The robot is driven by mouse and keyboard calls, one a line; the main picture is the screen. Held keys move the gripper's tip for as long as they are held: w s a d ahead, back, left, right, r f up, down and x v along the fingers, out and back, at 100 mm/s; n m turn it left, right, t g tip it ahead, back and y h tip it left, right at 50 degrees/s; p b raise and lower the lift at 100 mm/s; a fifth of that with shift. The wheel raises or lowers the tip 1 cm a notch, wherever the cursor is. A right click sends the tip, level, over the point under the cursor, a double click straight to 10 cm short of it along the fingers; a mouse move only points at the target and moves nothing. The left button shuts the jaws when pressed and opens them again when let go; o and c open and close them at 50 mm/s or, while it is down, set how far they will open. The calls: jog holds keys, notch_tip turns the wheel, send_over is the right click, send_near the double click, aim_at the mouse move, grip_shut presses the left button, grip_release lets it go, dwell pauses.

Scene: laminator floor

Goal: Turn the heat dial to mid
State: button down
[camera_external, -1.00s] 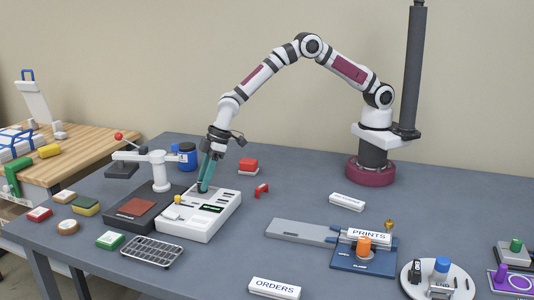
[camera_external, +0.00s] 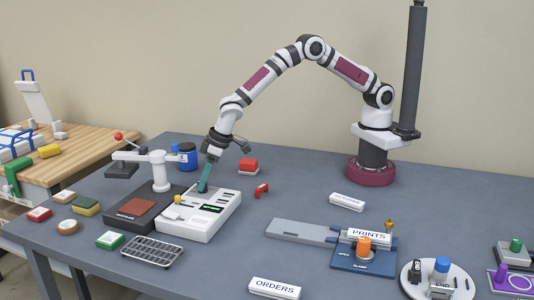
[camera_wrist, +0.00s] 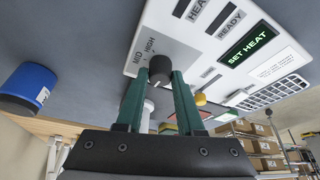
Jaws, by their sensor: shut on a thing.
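The white laminator (camera_external: 200,222) stands on the table at the left centre. Its dark round heat dial (camera_wrist: 160,68) shows in the wrist view, with the labels MID and HIGH printed beside it. My gripper (camera_wrist: 160,76) has its two teal fingers shut on the dial, one on each side. In the external view my gripper (camera_external: 203,188) reaches down to the back left of the laminator's top and hides the dial. The green display (camera_wrist: 249,46) reads SET HEAT. I cannot make out where the dial's pointer mark faces.
A press with a white arm (camera_external: 158,165) and red-tipped lever stands left of the laminator. A blue jar (camera_external: 187,158) is behind it and a wire rack (camera_external: 152,252) is in front. A small red clip (camera_external: 262,190) lies to the right, with bare table around it.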

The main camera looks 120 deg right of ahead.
jog(key=m+h, duration=0.1)
jog(key=m, duration=0.2)
jog(key=m+g, duration=0.1)
jog(key=m, duration=0.2)
jog(key=shift+w+a+g+h, duration=0.15)
jog(key=shift+g+h, duration=0.15)
jog(key=shift+h, duration=0.1)
jog(key=m+g, duration=0.1)
jog(key=m, duration=0.2)
jog(key=m+g, duration=0.1)
jog(key=m, duration=0.3)
jog(key=shift+w+g+h, duration=0.15)
jog(key=shift+g+h, duration=0.15)
jog(key=c, duration=0.5)
grip_release()
